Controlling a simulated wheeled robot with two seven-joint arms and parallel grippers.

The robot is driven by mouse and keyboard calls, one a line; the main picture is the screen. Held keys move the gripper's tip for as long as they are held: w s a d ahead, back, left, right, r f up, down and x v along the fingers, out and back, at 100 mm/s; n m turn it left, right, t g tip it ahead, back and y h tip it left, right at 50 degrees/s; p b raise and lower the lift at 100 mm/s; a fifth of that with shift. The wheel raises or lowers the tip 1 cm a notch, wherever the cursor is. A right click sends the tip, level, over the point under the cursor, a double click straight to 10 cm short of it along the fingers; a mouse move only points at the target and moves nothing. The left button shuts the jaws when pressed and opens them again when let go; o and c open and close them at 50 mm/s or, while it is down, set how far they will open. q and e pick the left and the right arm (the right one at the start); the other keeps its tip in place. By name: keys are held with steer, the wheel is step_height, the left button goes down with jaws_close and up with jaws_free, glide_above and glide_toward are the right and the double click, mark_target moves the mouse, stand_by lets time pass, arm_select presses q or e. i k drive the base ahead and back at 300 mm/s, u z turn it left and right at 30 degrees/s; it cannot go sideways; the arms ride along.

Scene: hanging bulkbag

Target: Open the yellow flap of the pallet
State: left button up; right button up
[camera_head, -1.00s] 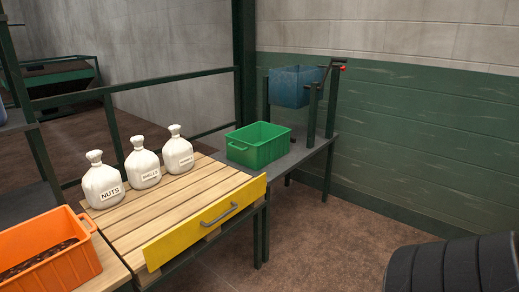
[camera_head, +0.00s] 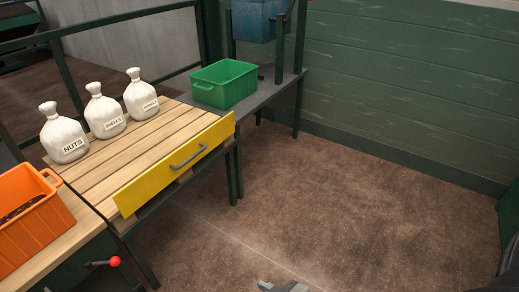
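The yellow flap (camera_head: 172,165) with its grey bar handle (camera_head: 188,157) stands along the front edge of the wooden slatted pallet (camera_head: 108,178). It is upright, its top edge slightly above the slats. No gripper touches it. A small grey part, seemingly a gripper tip (camera_head: 283,287), pokes in at the bottom edge, well below and right of the flap. I cannot tell which arm it belongs to or whether it is open.
Three white sacks (camera_head: 104,118) stand along the pallet's back. An orange crate (camera_head: 35,225) is left, a green crate (camera_head: 225,85) beyond the pallet. A red-knobbed lever (camera_head: 115,261) sticks out lower left. The brown floor (camera_head: 330,200) before the flap is clear.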

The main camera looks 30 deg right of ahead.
mark_target(134, 196)
steer(key=z, duration=0.35)
steer(key=k, duration=1.15)
steer(key=z, duration=0.4)
steer(key=i, duration=1.7)
steer(key=u, duration=1.05)
steer(key=i, duration=0.65)
